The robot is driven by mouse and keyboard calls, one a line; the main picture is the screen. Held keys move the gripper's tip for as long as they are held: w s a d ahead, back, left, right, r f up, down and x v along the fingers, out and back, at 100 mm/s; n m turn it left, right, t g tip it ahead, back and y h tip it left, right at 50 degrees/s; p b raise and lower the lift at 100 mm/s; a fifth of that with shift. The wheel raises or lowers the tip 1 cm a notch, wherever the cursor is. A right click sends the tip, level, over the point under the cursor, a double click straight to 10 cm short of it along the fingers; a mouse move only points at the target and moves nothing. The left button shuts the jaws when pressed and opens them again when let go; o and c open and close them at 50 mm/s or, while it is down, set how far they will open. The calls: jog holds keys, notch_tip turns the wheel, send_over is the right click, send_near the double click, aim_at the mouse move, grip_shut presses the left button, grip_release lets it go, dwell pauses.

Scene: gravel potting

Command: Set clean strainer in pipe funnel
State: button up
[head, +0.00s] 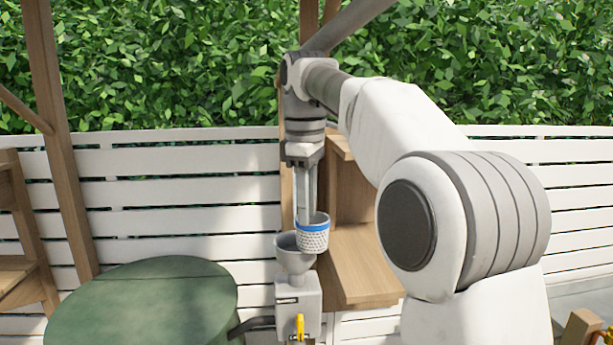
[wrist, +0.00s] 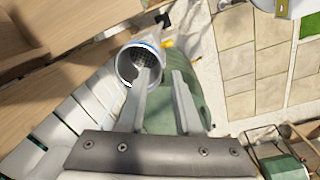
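The strainer (head: 313,238) is a white perforated cup with a blue band near its rim. In the head view it hangs upright beneath my gripper (head: 306,212), overlapping the right side of the grey pipe funnel (head: 293,258). Its lower end is near the funnel's rim level; I cannot tell whether they touch. In the wrist view the strainer's open mouth (wrist: 128,66) shows its mesh bottom. One finger of my gripper (wrist: 163,74) reaches over the mouth and the other is outside, with the strainer's wall between them. The funnel is not clearly visible in that view.
The funnel tops a grey box (head: 297,298) with a yellow handle (head: 300,326). A round green tank (head: 150,305) stands to the left. A wooden shelf (head: 358,265) is close behind on the right. A white slatted fence (head: 180,190) runs behind.

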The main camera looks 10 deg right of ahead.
notch_tip(320, 180, up, 6)
jog(key=shift+s, duration=0.15)
dwell(0.3)
jog(key=shift+a+r, duration=0.1)
jog(key=s+d+f+m+t, duration=0.1)
jog(key=s+d+f+m, duration=0.15)
jog(key=s, duration=0.35)
jog(key=s+d+f+m+t, duration=0.1)
jog(key=s+f+m+t, duration=0.1)
jog(key=s+m, duration=0.3)
jog(key=s+d+f+m+t, duration=0.1)
jog(key=s+f+m, duration=0.1)
jog(key=s+f, duration=0.5)
jog(key=s+d+f+m+t, duration=0.1)
jog(key=s+d+f+m, duration=0.1)
jog(key=s+f, duration=0.5)
jog(key=shift+s+d+f+m, duration=0.35)
jog(key=shift+f+m, duration=0.2)
jog(key=shift+f, duration=0.4)
